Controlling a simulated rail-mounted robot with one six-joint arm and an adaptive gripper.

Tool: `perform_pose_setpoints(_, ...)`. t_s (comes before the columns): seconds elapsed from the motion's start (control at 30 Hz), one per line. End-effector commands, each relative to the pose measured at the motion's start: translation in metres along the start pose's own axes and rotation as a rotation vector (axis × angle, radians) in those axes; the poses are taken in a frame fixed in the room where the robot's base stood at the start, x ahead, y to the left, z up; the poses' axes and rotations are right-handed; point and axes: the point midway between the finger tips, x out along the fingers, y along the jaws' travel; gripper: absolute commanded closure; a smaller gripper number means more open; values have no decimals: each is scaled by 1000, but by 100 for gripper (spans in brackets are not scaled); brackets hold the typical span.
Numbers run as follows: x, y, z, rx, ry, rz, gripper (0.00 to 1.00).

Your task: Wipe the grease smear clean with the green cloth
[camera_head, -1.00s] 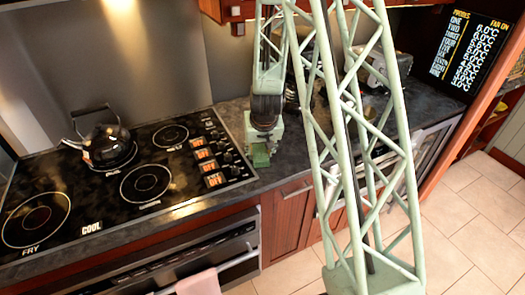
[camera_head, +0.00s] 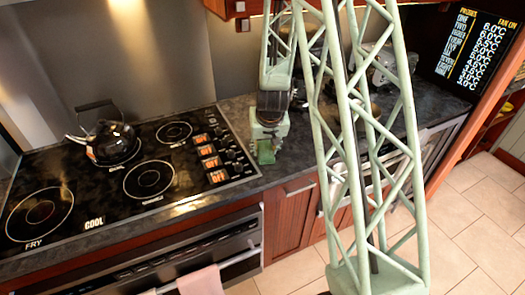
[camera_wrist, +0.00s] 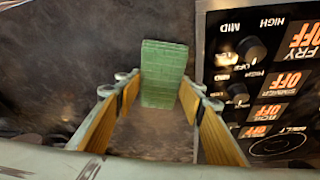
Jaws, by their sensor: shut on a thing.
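The green cloth (camera_wrist: 163,72) is a thick, block-like pad with a ribbed surface. My gripper (camera_wrist: 160,92) is shut on it, one yellow-padded finger on each side. In the head view the cloth (camera_head: 266,153) shows under my gripper (camera_head: 266,143), at the dark countertop just right of the hob. I cannot tell whether it touches the counter. A dull brownish patch (camera_wrist: 150,137) shows on the counter between my fingers in the wrist view. I cannot tell whether it is the grease smear, and no clear smear shows in the head view.
The black hob (camera_head: 100,185) with its knobs (camera_head: 228,150) lies close to the left of my gripper. A dark kettle (camera_head: 112,142) stands on a rear burner. Shiny appliances (camera_head: 375,65) stand at the back right. The counter (camera_wrist: 60,60) beside the cloth is bare in the wrist view.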

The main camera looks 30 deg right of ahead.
Motion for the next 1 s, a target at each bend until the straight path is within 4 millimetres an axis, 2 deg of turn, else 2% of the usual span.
perform_pose_setpoints(0.57, 0, 5, -2, 0, 2, 0, 77)
perform_pose_setpoints(1.0, 5, 23, -8, 0, 4, 0, 77)
